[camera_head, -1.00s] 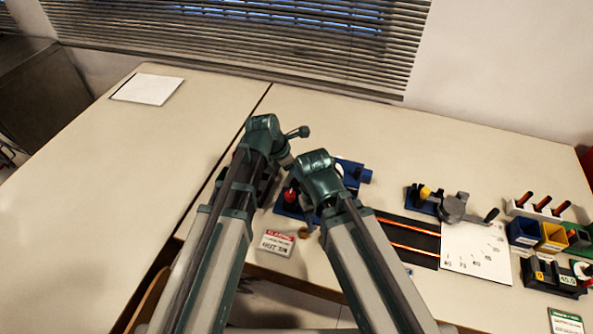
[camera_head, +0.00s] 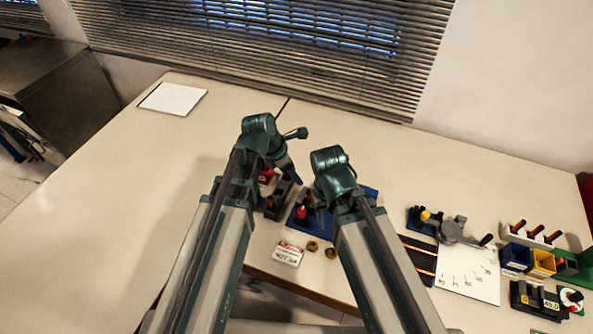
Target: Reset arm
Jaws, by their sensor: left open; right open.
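My two arms rise from the bottom of the head view over the cream table (camera_head: 420,170). My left gripper (camera_head: 291,176) is the higher one. It is open, small and partly hidden by its own wrist. My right gripper (camera_head: 321,203) is open, just right of and lower than the left, mostly hidden behind its wrist and forearm. I see nothing held in either. Under them is a blue fixture (camera_head: 297,221) with a red knob (camera_head: 302,212), partly covered by my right arm.
A red-and-white label card (camera_head: 288,254) and two brass nuts (camera_head: 312,246) (camera_head: 330,253) lie near the front edge. To the right are a dial gauge fixture (camera_head: 450,230), a white marked sheet (camera_head: 467,275) and small bins (camera_head: 515,257). The left table is mostly clear around a paper (camera_head: 172,98).

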